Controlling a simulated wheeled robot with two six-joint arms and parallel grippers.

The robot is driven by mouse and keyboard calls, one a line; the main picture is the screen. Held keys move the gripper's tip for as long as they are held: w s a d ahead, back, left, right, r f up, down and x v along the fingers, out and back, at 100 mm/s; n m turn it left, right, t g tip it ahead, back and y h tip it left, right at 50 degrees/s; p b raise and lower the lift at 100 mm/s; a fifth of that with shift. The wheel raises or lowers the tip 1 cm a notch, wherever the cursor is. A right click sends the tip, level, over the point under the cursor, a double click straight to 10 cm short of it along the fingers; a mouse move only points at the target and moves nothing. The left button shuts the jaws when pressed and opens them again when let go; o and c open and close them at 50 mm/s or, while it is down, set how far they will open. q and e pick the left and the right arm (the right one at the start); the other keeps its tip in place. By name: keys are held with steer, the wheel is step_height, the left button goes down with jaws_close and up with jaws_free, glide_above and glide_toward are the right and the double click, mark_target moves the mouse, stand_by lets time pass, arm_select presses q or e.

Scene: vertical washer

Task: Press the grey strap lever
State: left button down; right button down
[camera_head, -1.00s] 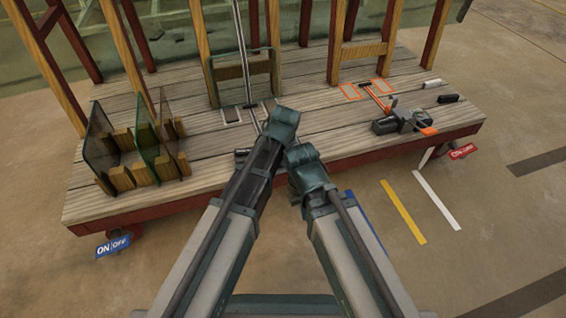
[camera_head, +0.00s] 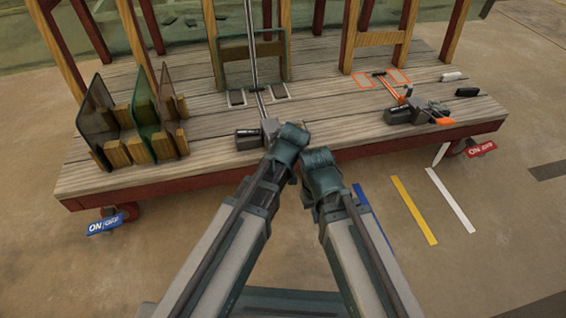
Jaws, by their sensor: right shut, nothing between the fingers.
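A dark ratchet body (camera_head: 248,139) with a grey lever part (camera_head: 270,131) sits at the front edge of the wooden platform. A long grey strap (camera_head: 254,62) runs up from it. My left gripper (camera_head: 298,133) is beside the grey part, overlapping its right side in the head view; I cannot tell whether they touch. Its fingers are hidden behind my wrist. My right gripper (camera_head: 310,192) is shut and empty, just right of the left one and in front of the platform edge. A second ratchet (camera_head: 402,115) with an orange strap (camera_head: 388,86) lies further right.
The wooden platform (camera_head: 210,162) carries upright glass panels (camera_head: 145,115) in wooden slots at left and a panel frame (camera_head: 252,50) behind. Black and white small blocks lie at right. Blue and red ON/OFF labels (camera_head: 106,224) mark the wheels.

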arm_select(q)
steer(key=shift+f+b, duration=0.4)
steer(key=shift+f, duration=0.25)
arm_select(e)
steer(key=shift+f, duration=0.6)
arm_select(q)
steer(key=shift+s+r, duration=0.1)
arm_select(e)
steer(key=shift+r, duration=0.1)
